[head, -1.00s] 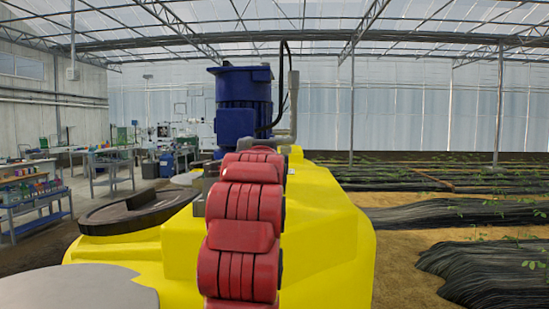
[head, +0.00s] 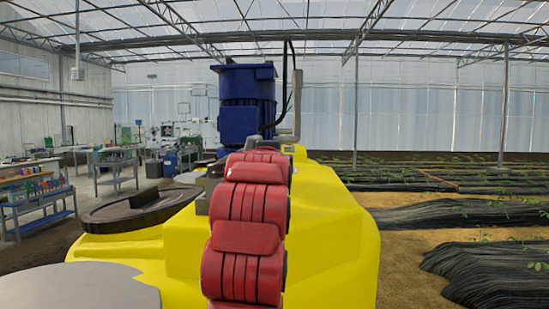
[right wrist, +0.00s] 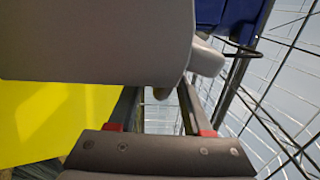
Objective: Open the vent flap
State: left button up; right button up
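I cannot pick out a vent flap in either view. In the head view a large yellow tank (head: 335,235) fills the middle, with a dark round lid (head: 120,212) on its left part and a blue motor-like unit (head: 246,105) behind it. My right gripper (right wrist: 160,100) shows only in the right wrist view. Its two fingers stand apart, and their tips are hidden behind a big grey rounded form at the top. I see nothing held between them. My left gripper is not in view.
In the head view benches (head: 38,205) stand far left, and dark-covered planting rows (head: 450,215) lie right of the tank.

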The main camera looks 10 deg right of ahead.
jog(key=shift+s, duration=0.15)
jog(key=b+v, duration=0.2)
jog(key=v, duration=1.5)
jog(key=shift+s, duration=0.1)
